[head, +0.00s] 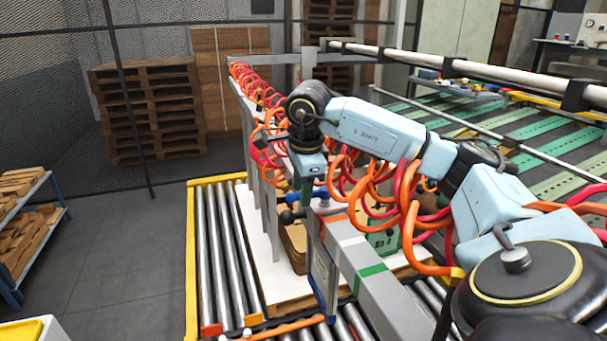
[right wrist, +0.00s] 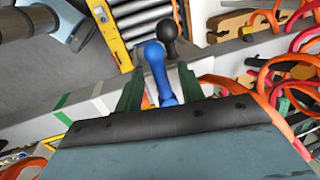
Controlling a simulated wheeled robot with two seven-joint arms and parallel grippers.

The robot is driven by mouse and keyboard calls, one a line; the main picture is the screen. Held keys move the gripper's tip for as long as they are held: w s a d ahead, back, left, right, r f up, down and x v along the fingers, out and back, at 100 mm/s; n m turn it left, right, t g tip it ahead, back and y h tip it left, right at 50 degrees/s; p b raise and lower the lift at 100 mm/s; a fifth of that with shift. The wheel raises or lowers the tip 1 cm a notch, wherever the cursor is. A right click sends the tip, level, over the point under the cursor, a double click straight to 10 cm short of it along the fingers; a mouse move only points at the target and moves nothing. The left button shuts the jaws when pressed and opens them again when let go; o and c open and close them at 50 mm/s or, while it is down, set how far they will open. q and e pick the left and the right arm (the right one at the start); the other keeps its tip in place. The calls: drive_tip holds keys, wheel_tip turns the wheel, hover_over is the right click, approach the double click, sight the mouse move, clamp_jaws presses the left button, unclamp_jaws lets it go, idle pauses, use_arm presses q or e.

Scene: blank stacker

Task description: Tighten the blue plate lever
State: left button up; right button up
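The blue lever (right wrist: 163,75), with a round ball end, stands up in the right wrist view. My right gripper (right wrist: 160,88) has its two green fingers apart, one on each side of the blue lever, with gaps visible. In the head view my right gripper (head: 307,192) points down above the grey frame, and blue parts (head: 321,194) show beside its fingers. A black-knobbed lever (right wrist: 168,32) stands just beyond the blue one; its knob also shows in the head view (head: 287,217). The lever's base is partly hidden by the gripper. My left gripper is out of view.
A grey metal beam (head: 372,270) with green and red marks runs beside the levers. Orange and red coiled hoses (head: 408,215) hang close to my right arm. A roller conveyor (head: 212,260) with yellow edges lies below. Stacked pallets (head: 148,110) stand at the back left.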

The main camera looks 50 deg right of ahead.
wheel_tip(320, 180, up, 13)
drive_tip(key=s+a+p, duration=0.1)
drive_tip(key=s+p, duration=0.1)
drive_tip(key=shift+a+p, duration=0.15)
drive_tip(key=shift+p, duration=0.2)
drive_tip(key=shift+f, duration=0.1)
drive_tip(key=f+b, duration=0.1)
drive_tip(key=f, duration=0.3)
drive_tip(key=w+f, duration=0.1)
drive_tip(key=f, duration=0.3)
drive_tip(key=d+f+b, duration=0.1)
drive_tip(key=f, duration=0.3)
drive_tip(key=shift+w+d+b, duration=0.1)
drive_tip(key=shift+w+b, duration=0.25)
drive_tip(key=shift+w, duration=0.05)
drive_tip(key=shift+w+d+f, duration=0.1)
drive_tip(key=shift+w+f, duration=0.05)
drive_tip(key=shift+f, duration=0.4)
drive_tip(key=shift+r, duration=0.1)
